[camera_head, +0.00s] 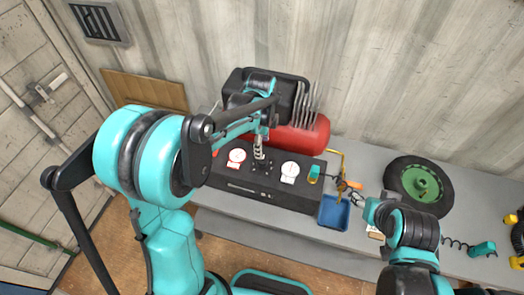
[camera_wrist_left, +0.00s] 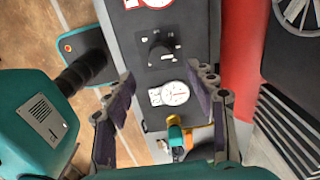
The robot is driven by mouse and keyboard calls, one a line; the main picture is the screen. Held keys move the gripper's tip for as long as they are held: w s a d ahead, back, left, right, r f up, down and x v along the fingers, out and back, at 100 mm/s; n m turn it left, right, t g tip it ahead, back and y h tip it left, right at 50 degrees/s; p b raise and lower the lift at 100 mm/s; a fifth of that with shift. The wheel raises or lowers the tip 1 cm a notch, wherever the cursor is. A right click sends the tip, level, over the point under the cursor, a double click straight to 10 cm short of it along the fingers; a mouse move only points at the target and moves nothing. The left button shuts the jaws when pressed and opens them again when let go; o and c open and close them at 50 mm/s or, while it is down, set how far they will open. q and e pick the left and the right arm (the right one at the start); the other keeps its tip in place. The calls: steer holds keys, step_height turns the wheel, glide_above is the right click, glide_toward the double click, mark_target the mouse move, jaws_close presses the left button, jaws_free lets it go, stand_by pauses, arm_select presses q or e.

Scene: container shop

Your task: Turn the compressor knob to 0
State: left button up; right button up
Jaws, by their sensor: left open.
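The compressor has a black control box (camera_head: 225,181) with a red tank (camera_head: 318,136) behind it. In the left wrist view, the black compressor knob (camera_wrist_left: 159,50) sits on the box's panel with small white marks around it. Its exact pointer direction is too small to read. A white gauge (camera_wrist_left: 173,93) lies beside it. My left gripper (camera_head: 259,154) is over the panel between the two gauges. Its fingers are spread and empty in the left wrist view (camera_wrist_left: 164,98), with the knob beyond the fingertips.
A red-marked gauge (camera_head: 236,157) and the white gauge (camera_head: 290,170) flank the knob area. A blue tray (camera_head: 334,213), a yellow hook-shaped pipe (camera_head: 342,165) and a black wheel with a green hub (camera_head: 420,184) are to the right on the grey bench (camera_head: 365,243).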

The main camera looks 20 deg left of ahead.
mark_target(263, 159)
arm_select(q)
steer(key=shift+w+f, duration=0.1)
steer(key=shift+f, duration=0.2)
step_height(263, 159, down, 7)
steer(key=shift+d+f+b, duration=0.15)
steer(key=shift+b, duration=0.55)
steer(key=c, duration=1.2)
